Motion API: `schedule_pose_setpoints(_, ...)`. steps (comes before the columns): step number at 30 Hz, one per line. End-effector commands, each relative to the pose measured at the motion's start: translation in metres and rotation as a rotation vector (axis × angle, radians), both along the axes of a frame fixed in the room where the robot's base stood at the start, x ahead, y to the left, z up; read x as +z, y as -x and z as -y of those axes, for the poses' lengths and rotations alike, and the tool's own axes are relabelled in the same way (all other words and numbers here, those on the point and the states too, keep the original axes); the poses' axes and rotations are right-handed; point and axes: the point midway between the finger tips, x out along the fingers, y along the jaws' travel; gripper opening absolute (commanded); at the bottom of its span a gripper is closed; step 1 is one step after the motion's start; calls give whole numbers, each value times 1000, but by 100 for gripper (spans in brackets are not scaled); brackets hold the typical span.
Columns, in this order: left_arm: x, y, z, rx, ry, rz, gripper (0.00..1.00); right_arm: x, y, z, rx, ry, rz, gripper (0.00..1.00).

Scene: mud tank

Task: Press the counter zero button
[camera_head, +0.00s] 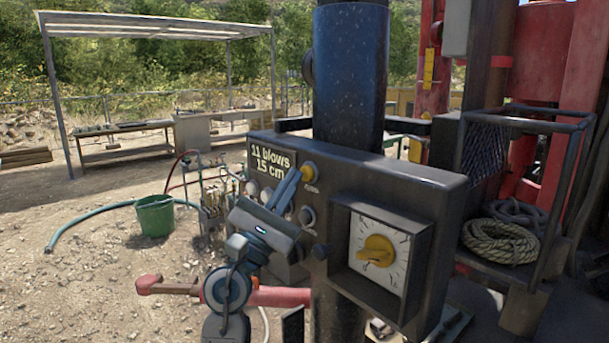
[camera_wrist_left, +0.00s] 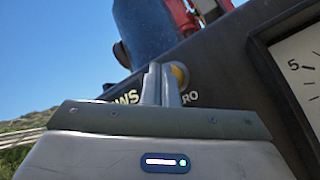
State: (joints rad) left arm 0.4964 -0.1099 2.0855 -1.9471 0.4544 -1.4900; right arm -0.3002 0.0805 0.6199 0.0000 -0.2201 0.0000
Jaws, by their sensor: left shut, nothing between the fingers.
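The counter panel is a dark metal box (camera_head: 400,180) with a display (camera_head: 270,162) reading "11 blows 15 cm". A round yellow button (camera_head: 309,172) sits right of the display; in the left wrist view the yellow button (camera_wrist_left: 180,74) shows beside lettering ending in "RO". My left gripper (camera_head: 298,173) is shut and empty, its fingertips at the left side of the yellow button. In the left wrist view the fingers (camera_wrist_left: 161,82) partly cover the button. I cannot tell whether they touch it. My right gripper is not in view.
A dial (camera_head: 378,252) with a yellow knob is on the panel's right. A blue column (camera_head: 350,70) rises behind the panel. Several grey round buttons sit below the display. A coiled rope (camera_head: 500,242) lies at right, a green bucket (camera_head: 154,216) at left.

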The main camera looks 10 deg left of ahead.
Motion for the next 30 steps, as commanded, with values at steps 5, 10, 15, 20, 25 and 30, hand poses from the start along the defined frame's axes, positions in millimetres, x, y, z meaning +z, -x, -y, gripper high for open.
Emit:
schedule_pose_setpoints(5, 0, 0, 0, 0, 0, 0, 0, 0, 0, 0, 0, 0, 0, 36)
schedule_pose_setpoints(10, 0, -2, 1, 0, 0, 0, 0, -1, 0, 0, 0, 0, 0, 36)
schedule_pose_setpoints(15, 0, -3, 2, 0, 0, 1, 0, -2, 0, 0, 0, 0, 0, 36)
schedule_pose_setpoints(20, 0, -5, 3, 0, 1, 1, 0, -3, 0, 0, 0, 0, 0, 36)
schedule_pose_setpoints(25, 0, -6, 5, 1, 0, 1, 0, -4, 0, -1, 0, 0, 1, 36)
schedule_pose_setpoints(30, 0, -8, 6, 1, 1, 0, 0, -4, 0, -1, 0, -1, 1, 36)
